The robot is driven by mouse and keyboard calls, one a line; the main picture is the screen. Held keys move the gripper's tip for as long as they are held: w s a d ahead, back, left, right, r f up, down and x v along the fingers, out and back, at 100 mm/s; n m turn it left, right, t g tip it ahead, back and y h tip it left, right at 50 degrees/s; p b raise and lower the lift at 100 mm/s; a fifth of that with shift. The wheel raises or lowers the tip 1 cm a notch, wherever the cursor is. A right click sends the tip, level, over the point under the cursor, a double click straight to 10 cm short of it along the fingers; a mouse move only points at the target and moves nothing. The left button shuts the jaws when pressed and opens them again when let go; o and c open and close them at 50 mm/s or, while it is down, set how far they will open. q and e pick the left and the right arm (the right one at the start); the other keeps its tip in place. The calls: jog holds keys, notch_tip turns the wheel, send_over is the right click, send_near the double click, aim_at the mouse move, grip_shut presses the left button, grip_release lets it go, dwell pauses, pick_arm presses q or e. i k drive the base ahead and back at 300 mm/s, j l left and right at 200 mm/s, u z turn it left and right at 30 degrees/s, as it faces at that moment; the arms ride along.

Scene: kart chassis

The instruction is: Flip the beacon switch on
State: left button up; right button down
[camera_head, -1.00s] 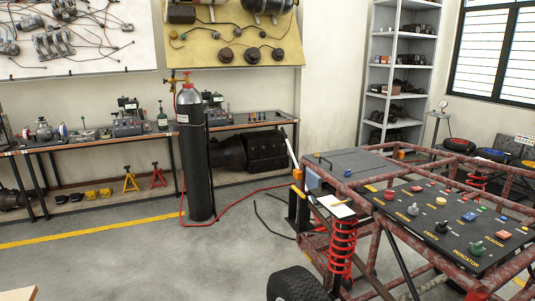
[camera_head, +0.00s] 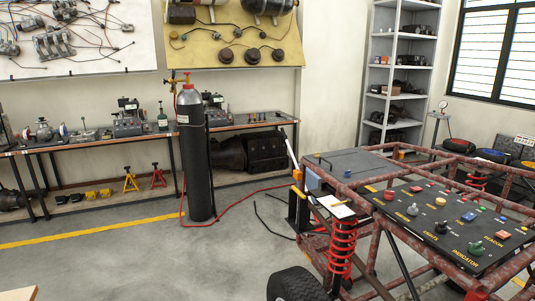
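The black switch panel (camera_head: 423,220) lies on top of the red kart frame at the right. It carries several coloured knobs and buttons with yellow lettering. The switch's on or off position is too small to tell. A green knob (camera_head: 475,248) stands near the "INDICATOR" label, and a blue control (camera_head: 468,217) sits near the panel's far side. Neither of my grippers is in view.
The kart's tubular frame (camera_head: 376,250), red spring (camera_head: 342,250) and black tyre (camera_head: 294,284) stand at lower right. A dark gas cylinder (camera_head: 195,155) with a red hose stands at centre-left. Workbenches (camera_head: 90,140) line the wall. The grey floor at lower left is mostly clear.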

aim_at(502, 234)
jog(key=z, duration=1.45)
